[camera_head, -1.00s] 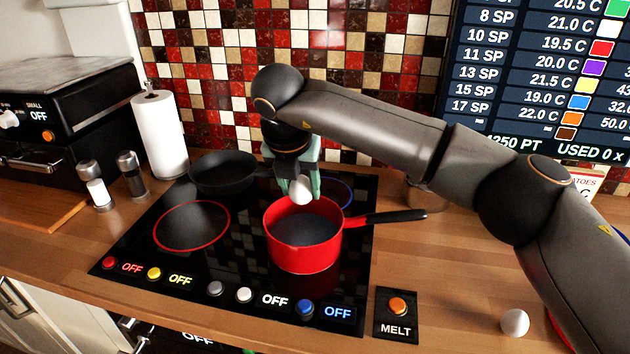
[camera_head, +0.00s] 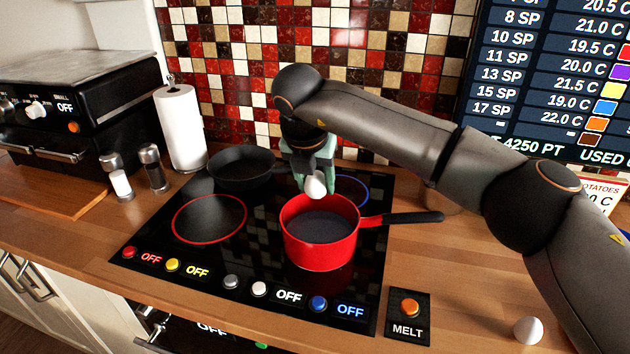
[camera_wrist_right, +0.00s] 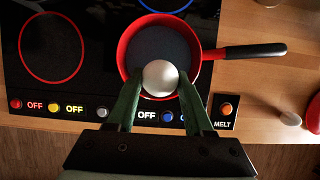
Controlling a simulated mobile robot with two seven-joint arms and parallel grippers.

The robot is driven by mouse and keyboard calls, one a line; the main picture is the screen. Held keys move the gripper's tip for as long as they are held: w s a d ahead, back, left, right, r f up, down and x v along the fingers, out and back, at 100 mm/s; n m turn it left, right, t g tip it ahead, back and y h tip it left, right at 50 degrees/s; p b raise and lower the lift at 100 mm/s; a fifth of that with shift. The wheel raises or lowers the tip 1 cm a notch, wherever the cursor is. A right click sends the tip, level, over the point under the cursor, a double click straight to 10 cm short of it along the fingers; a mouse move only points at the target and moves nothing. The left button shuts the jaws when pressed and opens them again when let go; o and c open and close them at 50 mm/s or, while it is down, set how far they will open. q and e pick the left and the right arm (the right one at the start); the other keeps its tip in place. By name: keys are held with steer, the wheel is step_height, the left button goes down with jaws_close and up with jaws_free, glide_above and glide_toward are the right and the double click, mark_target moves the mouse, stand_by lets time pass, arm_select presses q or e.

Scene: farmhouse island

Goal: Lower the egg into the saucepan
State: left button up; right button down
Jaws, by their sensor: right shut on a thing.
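A white egg (camera_head: 316,184) is held between the green fingers of my right gripper (camera_head: 312,178), over the far rim of the red saucepan (camera_head: 320,254). The right wrist view also shows the egg (camera_wrist_right: 160,78) between the fingertips, with the saucepan (camera_wrist_right: 124,52) behind it. The saucepan stands upright on the black hob (camera_head: 200,280), its black handle (camera_head: 413,217) pointing right. Its inside looks dark; I cannot tell what fills it. My left gripper does not show in either view.
A black frying pan (camera_head: 241,167) stands at the back left of the hob. A second white egg (camera_head: 528,330) lies on the counter at the lower right, past the MELT button (camera_head: 410,307). Two shakers (camera_head: 118,178) and a paper towel roll (camera_head: 181,130) stand left.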

steer(key=shift+f, duration=0.1)
step_height(320, 180, down, 9)
steer(key=b, duration=0.8)
steer(key=shift+f, duration=0.1)
steer(key=shift+f+b, duration=0.45)
steer(key=shift+f, duration=0.05)
stand_by(0.6)
stand_by(0.3)
